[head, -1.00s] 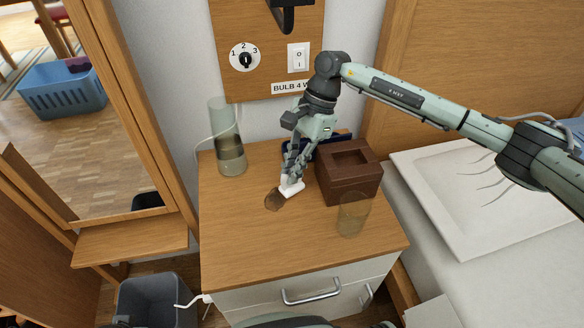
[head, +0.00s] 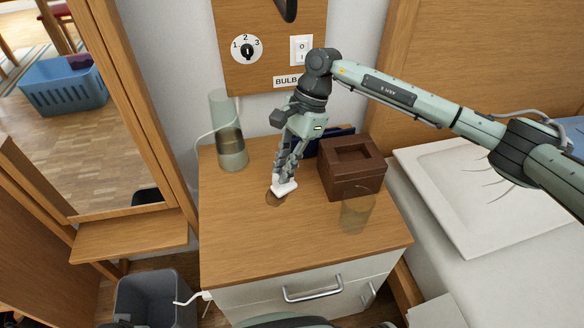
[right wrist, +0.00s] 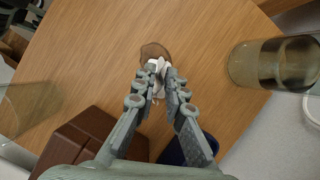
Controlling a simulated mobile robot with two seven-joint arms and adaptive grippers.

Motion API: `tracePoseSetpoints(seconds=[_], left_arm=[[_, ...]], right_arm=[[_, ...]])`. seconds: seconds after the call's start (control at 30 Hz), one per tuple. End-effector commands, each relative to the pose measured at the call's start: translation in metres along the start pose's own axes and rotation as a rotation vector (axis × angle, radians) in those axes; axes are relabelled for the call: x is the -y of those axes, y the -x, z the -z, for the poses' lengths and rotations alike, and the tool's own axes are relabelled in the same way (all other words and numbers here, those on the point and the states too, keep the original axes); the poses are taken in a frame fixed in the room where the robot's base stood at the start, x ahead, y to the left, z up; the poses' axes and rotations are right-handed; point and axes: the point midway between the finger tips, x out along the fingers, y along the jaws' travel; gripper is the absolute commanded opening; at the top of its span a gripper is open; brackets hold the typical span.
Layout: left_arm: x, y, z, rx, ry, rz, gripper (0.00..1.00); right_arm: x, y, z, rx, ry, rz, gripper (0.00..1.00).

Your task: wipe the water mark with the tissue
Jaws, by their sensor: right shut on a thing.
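The water mark (head: 275,199) is a small brown wet patch on the wooden cabinet top (head: 270,240). It also shows in the right wrist view (right wrist: 153,49), just beyond my fingertips. My right gripper (head: 281,183) is shut on the white tissue (head: 285,188), low over the cabinet top. In the head view the tissue covers the upper part of the mark. In the right wrist view the tissue (right wrist: 157,67) sits between the fingertips of my right gripper (right wrist: 156,75) at the mark's edge. I cannot tell how firmly it presses. My left gripper is not in view.
A brown tissue box (head: 352,180) stands right of the gripper, with a clear glass (head: 356,213) in front of it. A tall glass lamp (head: 230,145) stands at the left back. A dark blue item (head: 335,141) lies behind the box. The front left top is clear.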

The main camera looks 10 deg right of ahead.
Motion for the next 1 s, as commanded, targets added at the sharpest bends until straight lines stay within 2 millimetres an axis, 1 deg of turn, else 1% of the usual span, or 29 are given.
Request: tracePoseSetpoints(seconds=[0.13,0.37,0.73,1.0], left_arm=[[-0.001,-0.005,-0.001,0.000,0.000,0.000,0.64],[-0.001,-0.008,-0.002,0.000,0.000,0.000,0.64],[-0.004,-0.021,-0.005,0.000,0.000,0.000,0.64],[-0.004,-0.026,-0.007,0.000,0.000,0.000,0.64]], right_arm=[[0.005,-0.005,-0.011,0.000,0.002,0.000,0.00],[0.008,-0.008,-0.016,0.000,0.000,-0.001,0.00],[0.020,-0.022,-0.041,0.000,0.001,-0.001,0.00],[0.020,-0.021,-0.043,0.000,-0.001,-0.002,0.00]])
